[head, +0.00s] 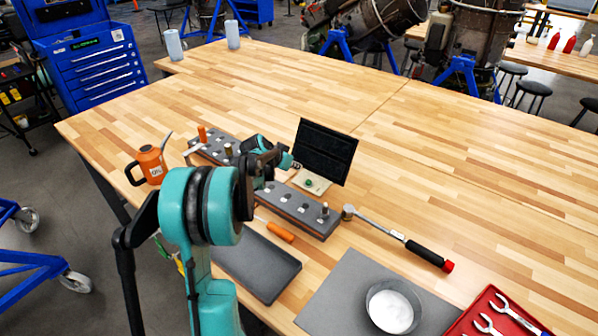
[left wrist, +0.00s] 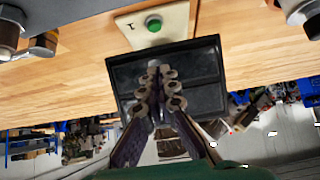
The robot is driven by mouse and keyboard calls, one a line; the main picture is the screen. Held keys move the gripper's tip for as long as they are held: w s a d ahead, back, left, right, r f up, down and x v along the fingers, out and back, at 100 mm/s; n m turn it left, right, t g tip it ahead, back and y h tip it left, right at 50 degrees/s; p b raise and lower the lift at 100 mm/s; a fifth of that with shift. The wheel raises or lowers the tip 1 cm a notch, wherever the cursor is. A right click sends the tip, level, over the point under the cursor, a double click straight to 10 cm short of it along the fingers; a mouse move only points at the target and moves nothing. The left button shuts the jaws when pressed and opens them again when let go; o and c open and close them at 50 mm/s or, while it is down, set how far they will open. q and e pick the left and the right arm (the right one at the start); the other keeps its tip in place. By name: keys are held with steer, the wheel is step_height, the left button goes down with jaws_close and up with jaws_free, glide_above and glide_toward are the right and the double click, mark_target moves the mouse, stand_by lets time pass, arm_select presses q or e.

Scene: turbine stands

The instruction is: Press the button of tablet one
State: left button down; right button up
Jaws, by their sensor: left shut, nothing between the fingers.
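Tablet one is a black panel (head: 326,150) standing tilted on a cream base (head: 311,182) with a green button (head: 309,183). In the left wrist view the panel (left wrist: 207,66), the base marked "I" (left wrist: 172,19) and the green button (left wrist: 153,24) show upside down. My left gripper (head: 296,166) is shut and empty, just left of the panel and near the button. In the left wrist view its closed fingertips (left wrist: 155,70) overlap the panel, apart from the button in the picture. My right gripper is not in view.
A grey holder strip (head: 299,206) with pegs lies beside the base. A ratchet wrench (head: 400,238), orange screwdriver (head: 274,231), dark tray (head: 254,262), bowl (head: 392,308) and red wrench tray (head: 462,326) lie nearer. An orange oil can (head: 150,163) stands left.

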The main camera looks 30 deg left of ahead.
arm_select(q)
steer(key=b, duration=0.2)
glide_above(305, 187)
step_height(305, 187, down, 7)
steer(key=shift+w+d+r, duration=0.15)
steer(key=shift+r, duration=0.05)
step_height(305, 187, down, 2)
steer(key=shift+f+b, duration=0.2)
steer(key=shift+b, duration=0.2)
steer(key=shift+f, duration=0.55)
steer(key=shift+s, duration=0.2)
